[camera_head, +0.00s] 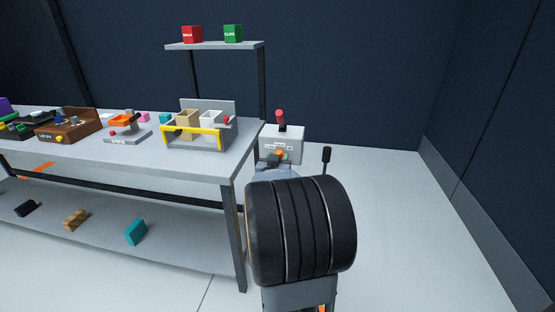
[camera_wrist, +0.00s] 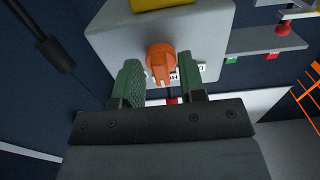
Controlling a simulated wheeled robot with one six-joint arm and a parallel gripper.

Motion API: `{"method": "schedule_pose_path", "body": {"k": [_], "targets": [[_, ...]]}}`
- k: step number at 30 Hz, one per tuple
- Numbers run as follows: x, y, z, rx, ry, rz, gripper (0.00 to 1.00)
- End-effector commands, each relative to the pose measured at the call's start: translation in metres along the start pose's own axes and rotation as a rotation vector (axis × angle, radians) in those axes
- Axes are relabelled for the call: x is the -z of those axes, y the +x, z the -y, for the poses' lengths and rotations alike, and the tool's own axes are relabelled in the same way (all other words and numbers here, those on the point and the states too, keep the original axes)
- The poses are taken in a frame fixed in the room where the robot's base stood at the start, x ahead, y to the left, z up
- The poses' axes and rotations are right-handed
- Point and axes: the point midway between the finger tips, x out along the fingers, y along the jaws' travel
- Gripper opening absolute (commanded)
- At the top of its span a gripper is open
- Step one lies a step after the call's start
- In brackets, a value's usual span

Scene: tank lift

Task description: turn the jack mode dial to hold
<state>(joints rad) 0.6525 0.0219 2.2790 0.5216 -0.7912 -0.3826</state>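The jack mode dial is an orange knob (camera_wrist: 160,60) on the face of a light grey box (camera_wrist: 115,35), close in front of my gripper in the wrist view. Its narrow end points down in that picture. White labels with dark letters lie by it, partly hidden, and I cannot read them fully. My gripper (camera_wrist: 160,74) has two green fingers, open, one on each side of the knob; whether either touches it I cannot tell. In the head view the grey box (camera_head: 291,143) stands beyond the bench end, with a red-topped lever (camera_head: 281,116) on top.
A black-knobbed lever (camera_head: 326,157) stands right of the box; a dark lever (camera_wrist: 50,48) shows left in the wrist view. The bench (camera_head: 70,157) at left holds several devices and a yellow-barred bin (camera_head: 190,140). The floor at right (camera_head: 400,220) is clear.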

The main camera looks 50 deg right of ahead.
Motion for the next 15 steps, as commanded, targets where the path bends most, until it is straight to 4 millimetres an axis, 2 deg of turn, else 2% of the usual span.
{"method": "schedule_pose_path", "body": {"k": [9, 11, 15], "targets": [[0.003, -0.002, 0.001, 0.001, 0.002, -0.007, 0.40], [0.004, -0.006, 0.001, 0.002, 0.002, -0.008, 0.40], [0.004, -0.026, 0.001, 0.003, 0.003, -0.008, 0.40]]}}
